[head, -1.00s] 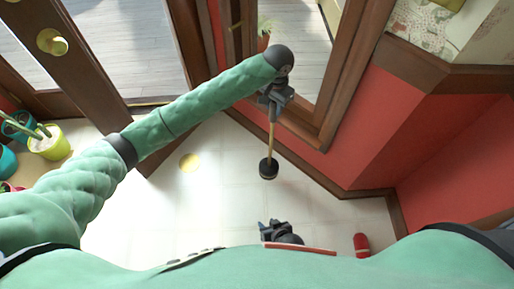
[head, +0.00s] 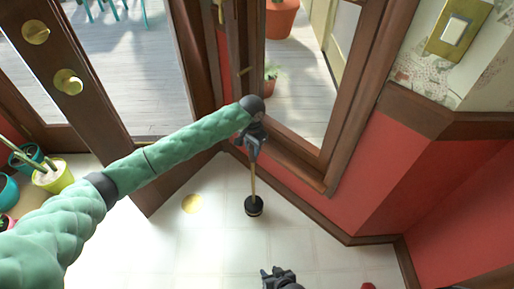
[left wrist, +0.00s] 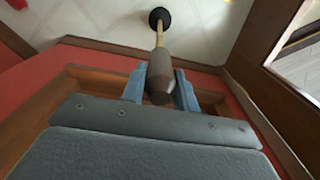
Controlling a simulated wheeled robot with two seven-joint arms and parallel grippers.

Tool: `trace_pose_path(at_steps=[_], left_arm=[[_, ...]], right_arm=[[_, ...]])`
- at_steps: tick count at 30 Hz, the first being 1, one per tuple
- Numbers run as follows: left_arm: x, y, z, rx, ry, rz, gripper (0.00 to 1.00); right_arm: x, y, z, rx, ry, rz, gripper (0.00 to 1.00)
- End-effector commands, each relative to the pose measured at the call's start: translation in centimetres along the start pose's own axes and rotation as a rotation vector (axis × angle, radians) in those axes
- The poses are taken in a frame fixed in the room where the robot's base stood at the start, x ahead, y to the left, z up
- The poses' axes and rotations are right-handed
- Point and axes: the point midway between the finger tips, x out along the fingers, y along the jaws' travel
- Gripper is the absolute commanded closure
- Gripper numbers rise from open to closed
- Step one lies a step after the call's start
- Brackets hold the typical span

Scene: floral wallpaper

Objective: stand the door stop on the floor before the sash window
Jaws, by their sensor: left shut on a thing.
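The door stop (head: 254,206) has a round black foot, a thin wooden shaft and a brown top grip. It hangs roughly upright under my left gripper (head: 254,143), in front of the sash window (head: 330,150) with its brown wooden frame. In the left wrist view the blue-grey fingers (left wrist: 160,88) are closed on the brown grip, and the black foot (left wrist: 159,17) shows over the pale floor. I cannot tell whether the foot touches the floor. My right gripper (head: 268,274) is low in the head view, apart from the door stop; its finger opening is unclear.
A brown door (head: 100,100) with brass fittings stands open at left. Potted plants (head: 52,175) sit at the far left. Red wall panels with brown baseboard bound the right side.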

Motion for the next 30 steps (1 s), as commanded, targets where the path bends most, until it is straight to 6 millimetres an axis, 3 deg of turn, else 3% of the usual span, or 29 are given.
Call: trace_pose_path(at_steps=[5,15,26,27,30], left_arm=[[0.5,0.0,-0.1,0.0,0.003,0.0,1.0],[3.7,0.0,-0.1,0.0,0.003,-0.001,1.0],[3.8,0.0,-0.1,0.0,0.003,-0.001,1.0],[4.2,0.0,0.0,-0.001,0.0,-0.001,0.66],[4.2,0.0,0.0,0.0,0.0,-0.001,0.48]], right_arm=[[0.0,0.0,0.0,0.0,0.0,0.0,0.64],[0.1,0.1,0.2,0.0,-0.001,0.001,0.64],[0.0,0.1,0.1,0.0,-0.001,0.002,0.64],[0.1,0.1,0.1,0.0,-0.001,0.002,0.64],[0.2,0.2,0.1,0.0,0.0,0.002,0.64]])
